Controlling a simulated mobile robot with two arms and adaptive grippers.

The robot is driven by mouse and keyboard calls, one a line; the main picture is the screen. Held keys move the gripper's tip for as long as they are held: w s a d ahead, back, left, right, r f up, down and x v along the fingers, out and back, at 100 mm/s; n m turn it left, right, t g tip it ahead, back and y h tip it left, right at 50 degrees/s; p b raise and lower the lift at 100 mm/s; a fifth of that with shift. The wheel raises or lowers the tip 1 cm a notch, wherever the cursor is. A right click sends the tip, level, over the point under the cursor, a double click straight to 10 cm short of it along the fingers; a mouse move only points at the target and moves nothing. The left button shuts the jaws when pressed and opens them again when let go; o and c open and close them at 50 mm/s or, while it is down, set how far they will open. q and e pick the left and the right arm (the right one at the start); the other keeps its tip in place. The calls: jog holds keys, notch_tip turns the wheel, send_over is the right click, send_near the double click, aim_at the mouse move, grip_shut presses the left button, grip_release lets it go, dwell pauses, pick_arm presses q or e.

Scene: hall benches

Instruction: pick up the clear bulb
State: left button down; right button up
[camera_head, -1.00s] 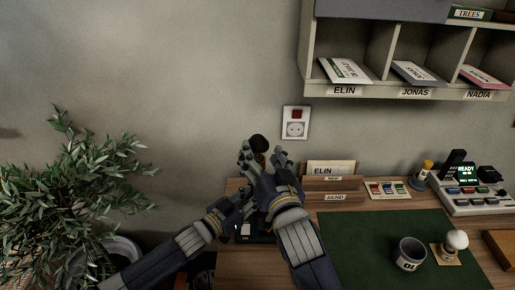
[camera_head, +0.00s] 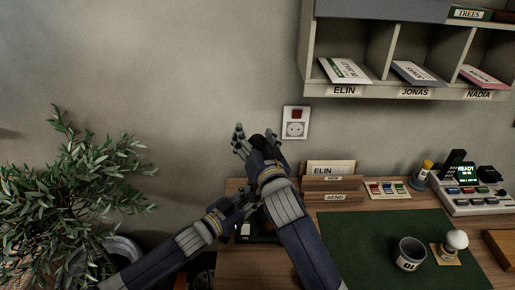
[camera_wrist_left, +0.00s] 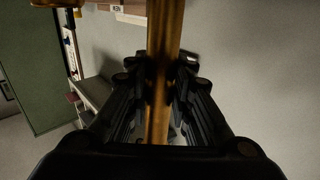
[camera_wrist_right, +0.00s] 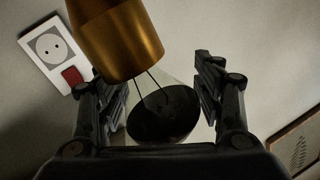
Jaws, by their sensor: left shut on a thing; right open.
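A bulb of see-through glass with two thin wires inside and a dark rounded end (camera_wrist_right: 165,115) sits in a brass socket (camera_wrist_right: 118,40) in the right wrist view. In the head view its dark end (camera_head: 258,142) shows partly behind my right gripper (camera_head: 256,138). That gripper is open, with one finger on each side of the bulb; I cannot tell whether they touch it. My left gripper (camera_head: 243,198) is shut on a brass post (camera_wrist_left: 164,35), lower down. A white round bulb (camera_head: 457,239) stands upright on a small wooden base at the right of the desk.
A wall socket (camera_head: 295,123) is just right of my right gripper. A letter holder (camera_head: 331,190), a dark cup (camera_head: 409,254) and a keyed device (camera_head: 478,196) stand on the desk. A plant (camera_head: 75,190) is at left. The green mat (camera_head: 365,235) has free room.

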jog(key=c, duration=0.8)
notch_tip(320, 180, up, 10)
pick_arm(q)
jog(key=c, duration=1.3)
grip_release()
